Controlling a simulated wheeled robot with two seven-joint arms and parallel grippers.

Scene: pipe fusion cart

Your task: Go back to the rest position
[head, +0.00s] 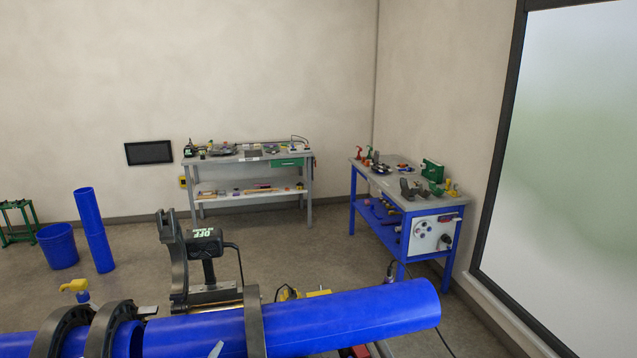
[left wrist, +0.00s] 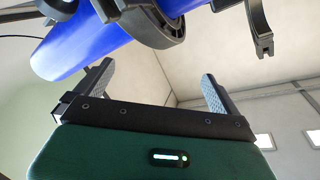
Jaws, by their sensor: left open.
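My left gripper (left wrist: 155,88) shows in the left wrist view, with its two fingers wide apart and nothing between them. A blue pipe (left wrist: 68,48) and a dark clamp ring (left wrist: 172,32) lie beyond the fingers. In the head view, a long blue pipe (head: 350,315) lies across the bottom, with another blue pipe piece (head: 20,343) at the left. Dark clamp rings (head: 257,325) go around the pipe. I cannot make out either gripper clearly in the head view.
Behind the pipe stand a black upright part (head: 174,255) and a display reading OFF (head: 205,241). A grey workbench (head: 230,160) and a blue workbench (head: 440,203) stand farther back. A blue bin (head: 58,247) and an upright blue pipe (head: 95,230) stand left.

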